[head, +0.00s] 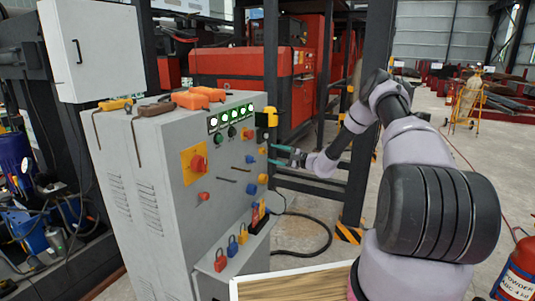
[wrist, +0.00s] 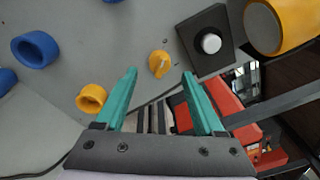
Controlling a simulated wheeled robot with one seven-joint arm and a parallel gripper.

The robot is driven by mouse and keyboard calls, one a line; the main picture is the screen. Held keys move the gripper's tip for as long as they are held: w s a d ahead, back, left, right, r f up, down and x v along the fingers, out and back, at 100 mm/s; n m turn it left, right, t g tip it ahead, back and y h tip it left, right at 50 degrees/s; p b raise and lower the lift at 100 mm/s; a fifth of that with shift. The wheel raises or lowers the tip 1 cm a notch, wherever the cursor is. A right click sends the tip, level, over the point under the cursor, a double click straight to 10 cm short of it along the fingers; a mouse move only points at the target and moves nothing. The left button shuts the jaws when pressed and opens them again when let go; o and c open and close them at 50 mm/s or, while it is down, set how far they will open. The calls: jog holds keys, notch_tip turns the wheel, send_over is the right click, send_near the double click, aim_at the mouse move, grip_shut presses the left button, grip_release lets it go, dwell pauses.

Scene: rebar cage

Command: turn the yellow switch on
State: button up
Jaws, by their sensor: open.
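The yellow switch (wrist: 160,64) is a small round knob with a pale pointer mark on the grey cabinet's panel. In the wrist view it shows between and just beyond my gripper's teal fingertips (wrist: 159,73). The fingers are open and hold nothing, and I cannot tell how far the tips are from the knob. In the head view my gripper (head: 271,154) reaches in from the right to the panel's right edge. A small yellow knob (head: 262,151) shows by its tips there. The pointer's exact angle is hard to read.
The cabinet (head: 130,185) carries a red knob on a yellow plate (head: 193,163) and several lit green lamps. In the wrist view, a blue ring (wrist: 35,48), a yellow ring (wrist: 91,98), a black box (wrist: 207,40) and a large yellow cylinder (wrist: 278,22) surround the switch.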

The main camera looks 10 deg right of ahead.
aim_at(266, 152)
jog(key=shift+x, duration=2)
jog(key=shift+s, duration=0.1)
grip_shut()
